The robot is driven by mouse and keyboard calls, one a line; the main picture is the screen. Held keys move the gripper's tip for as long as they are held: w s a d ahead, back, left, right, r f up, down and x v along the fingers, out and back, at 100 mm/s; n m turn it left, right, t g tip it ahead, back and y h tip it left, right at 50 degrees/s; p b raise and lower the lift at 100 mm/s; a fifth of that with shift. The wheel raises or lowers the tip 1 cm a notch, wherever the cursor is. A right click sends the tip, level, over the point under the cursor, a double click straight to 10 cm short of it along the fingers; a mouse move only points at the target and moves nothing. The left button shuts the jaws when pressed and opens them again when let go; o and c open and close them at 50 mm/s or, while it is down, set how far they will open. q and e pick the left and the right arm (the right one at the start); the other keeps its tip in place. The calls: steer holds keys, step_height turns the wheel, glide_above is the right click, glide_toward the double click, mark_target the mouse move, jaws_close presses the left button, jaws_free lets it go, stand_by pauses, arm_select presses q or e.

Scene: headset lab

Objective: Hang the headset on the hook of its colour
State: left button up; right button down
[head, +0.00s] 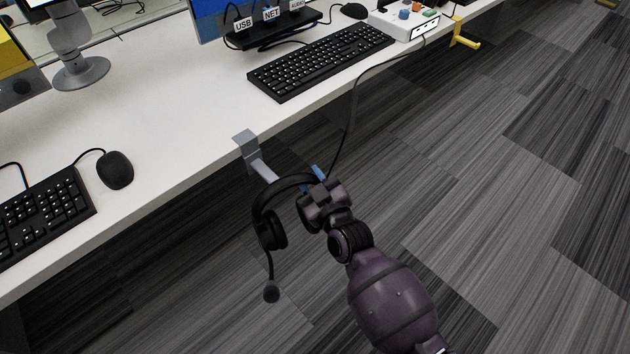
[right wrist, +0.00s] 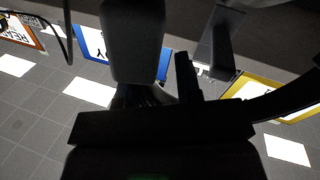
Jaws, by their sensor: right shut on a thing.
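The black headset (head: 270,231) hangs below the front edge of the desk, its ear cup and boom microphone pointing down. My right gripper (head: 315,183) is shut on its headband, at the right end of the visible arc. Small blue patches show at the grip; I cannot tell if they belong to the headset or the fingers. A grey hook (head: 261,168) sticks out from the desk edge, its outer end close to the headband. I cannot tell whether they touch. A yellow hook (head: 464,40) is farther along the edge. The right wrist view is mostly dark gripper parts. My left gripper is not in view.
A black cable (head: 351,112) runs from near the grip up to a white box (head: 404,25) on the desk. The white desk (head: 190,105) bears keyboards (head: 320,62), a mouse (head: 116,169) and monitors. Open carpet lies in front of the desk.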

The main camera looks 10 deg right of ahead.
steer(key=shift+w+a+f+b, duration=0.15)
steer(key=shift+w+a+b, duration=0.15)
steer(key=shift+w+a, duration=0.55)
steer(key=shift+w, duration=0.35)
arm_select(q)
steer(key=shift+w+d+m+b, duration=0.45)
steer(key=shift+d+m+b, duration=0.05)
steer(key=shift+b, duration=0.45)
arm_select(e)
steer(key=w+a, duration=0.1)
steer(key=w, duration=0.1)
steer(key=shift+w+a+f, duration=0.15)
steer(key=shift+w+a, duration=0.15)
steer(key=shift+a, duration=0.1)
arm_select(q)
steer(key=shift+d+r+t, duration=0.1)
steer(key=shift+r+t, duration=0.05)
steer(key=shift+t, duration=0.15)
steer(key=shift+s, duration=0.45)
arm_select(e)
steer(key=shift+a+f, duration=0.15)
